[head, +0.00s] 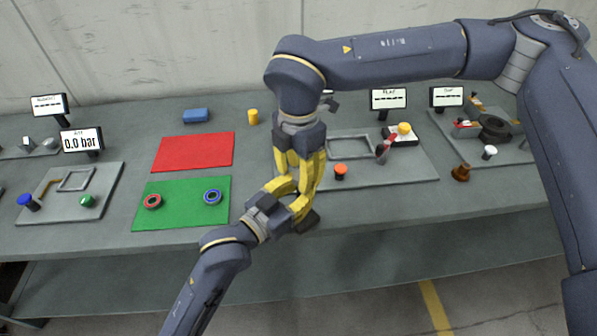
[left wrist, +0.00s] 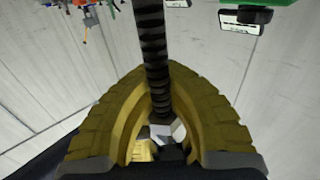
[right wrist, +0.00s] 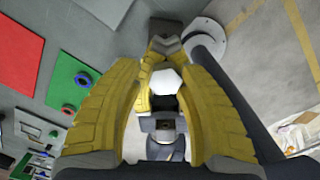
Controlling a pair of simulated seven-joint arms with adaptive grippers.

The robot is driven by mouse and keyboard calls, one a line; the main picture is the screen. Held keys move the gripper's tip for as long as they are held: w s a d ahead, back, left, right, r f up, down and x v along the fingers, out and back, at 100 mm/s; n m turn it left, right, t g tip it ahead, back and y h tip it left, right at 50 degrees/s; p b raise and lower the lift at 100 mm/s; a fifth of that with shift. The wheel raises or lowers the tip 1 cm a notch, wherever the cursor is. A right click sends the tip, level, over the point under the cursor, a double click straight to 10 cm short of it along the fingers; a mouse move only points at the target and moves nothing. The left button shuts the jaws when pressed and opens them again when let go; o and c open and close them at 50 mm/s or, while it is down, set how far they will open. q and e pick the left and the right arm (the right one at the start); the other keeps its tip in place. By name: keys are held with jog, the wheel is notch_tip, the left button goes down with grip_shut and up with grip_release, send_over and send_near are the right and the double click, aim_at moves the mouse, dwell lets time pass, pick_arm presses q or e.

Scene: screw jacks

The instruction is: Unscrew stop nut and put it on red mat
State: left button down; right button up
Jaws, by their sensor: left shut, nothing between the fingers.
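The red mat (head: 193,152) lies empty on the table, left of my grippers. My right gripper (head: 300,192) points down over the front part of the table; its fingers show in the right wrist view (right wrist: 166,52). My left gripper (head: 285,195) meets it from below left and is shut. In the left wrist view a dark threaded rod (left wrist: 152,40) runs down between the left fingers. A pale six-sided piece (right wrist: 167,82), perhaps the stop nut, shows between the right fingers. The grippers overlap, so what the right one grips is unclear.
A green mat (head: 180,220) bears a red ring (head: 153,201) and a blue ring (head: 212,197). Grey fixture plates (head: 100,185) flank the mats and my grippers.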

jog(key=shift+o, duration=0.4)
jog(key=shift+r, duration=1.9)
jog(key=shift+o, duration=0.8)
jog(key=shift+r, duration=0.45)
jog(key=r+m, duration=0.1)
jog(key=m, duration=0.1)
jog(key=r+m, duration=0.1)
jog(key=m, duration=0.1)
jog(key=shift+s, duration=0.1)
jog(key=m, duration=0.2)
jog(key=shift+d+r+m, duration=0.1)
jog(key=shift+r+m, duration=0.2)
jog(key=shift+r, duration=0.05)
jog(key=shift+d+f, duration=0.1)
jog(key=shift+f, duration=3.75)
grip_shut()
